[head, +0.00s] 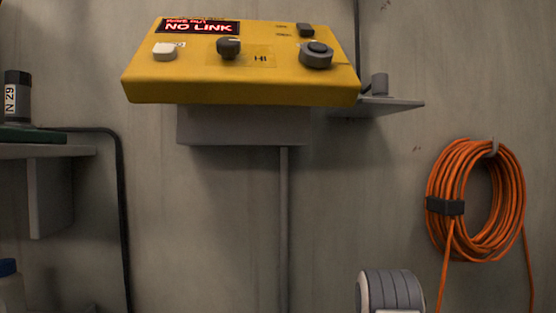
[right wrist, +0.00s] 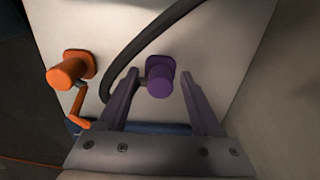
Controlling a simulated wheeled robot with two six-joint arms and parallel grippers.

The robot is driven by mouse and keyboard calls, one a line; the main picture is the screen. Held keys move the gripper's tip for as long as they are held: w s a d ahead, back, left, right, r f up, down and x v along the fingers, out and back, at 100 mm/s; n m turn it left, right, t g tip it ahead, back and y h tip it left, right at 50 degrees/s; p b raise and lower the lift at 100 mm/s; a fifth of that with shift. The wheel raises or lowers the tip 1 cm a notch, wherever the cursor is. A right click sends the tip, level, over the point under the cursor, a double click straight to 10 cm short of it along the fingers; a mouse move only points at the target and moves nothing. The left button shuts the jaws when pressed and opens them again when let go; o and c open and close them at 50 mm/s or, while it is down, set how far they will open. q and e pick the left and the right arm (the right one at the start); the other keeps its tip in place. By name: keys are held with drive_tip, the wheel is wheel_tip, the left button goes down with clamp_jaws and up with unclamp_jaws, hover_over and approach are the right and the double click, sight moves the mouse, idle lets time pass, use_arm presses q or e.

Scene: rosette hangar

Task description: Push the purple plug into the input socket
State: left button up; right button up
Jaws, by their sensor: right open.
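The purple plug (right wrist: 160,82) shows in the right wrist view, standing out from a pale surface. My right gripper (right wrist: 159,74) is open, with one finger on each side of the plug and a visible gap at least on the right. In the head view a yellow console (head: 240,90) is on the wall, its red display (head: 198,27) reading NO LINK. A dark round fitting (head: 316,55) sits at its right side; I cannot tell whether this is the input socket. My left gripper is not in view, and the head view does not show the right gripper clearly.
An orange plug-like piece (right wrist: 70,70) stands left of the purple plug, and a dark cable (right wrist: 150,40) curves behind. In the head view a small grey shelf (head: 395,104) is right of the console. An orange cable coil (head: 478,200) hangs at right; another shelf (head: 45,151) is at left.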

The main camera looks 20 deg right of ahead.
drive_tip(key=shift+p, duration=0.65)
idle(0.8)
clamp_jaws()
idle(1.6)
drive_tip(key=shift+r+p, duration=2.95)
drive_tip(key=shift+r, duration=0.1)
drive_tip(key=shift+w+a, duration=0.1)
